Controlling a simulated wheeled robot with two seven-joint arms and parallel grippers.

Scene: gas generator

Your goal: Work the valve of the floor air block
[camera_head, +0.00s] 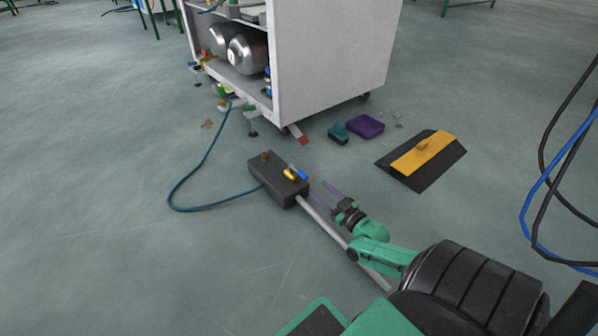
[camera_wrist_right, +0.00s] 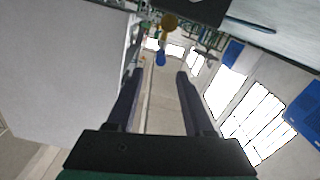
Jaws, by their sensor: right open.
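The floor air block (camera_head: 275,184) is a dark box on the floor at the middle of the head view. Its valve (camera_head: 300,175) shows blue, beside a yellow fitting (camera_head: 290,172) on the block's top. My right gripper (camera_head: 320,194) is open and empty, just right of the block, with its fingers toward the valve. In the right wrist view, its open fingers (camera_wrist_right: 155,78) have nothing between them; a blue part (camera_wrist_right: 160,58) and a brass-yellow part (camera_wrist_right: 169,22) appear beyond the tips, near the dark block (camera_wrist_right: 190,9). My left gripper is not in view.
A grey pipe (camera_head: 318,220) runs from the block under my right arm. A blue hose (camera_head: 192,172) loops left to the white cabinet (camera_head: 330,55) with metal tanks (camera_head: 247,52). A black-and-yellow wedge (camera_head: 421,160) and a purple box (camera_head: 365,126) lie right. Cables hang far right.

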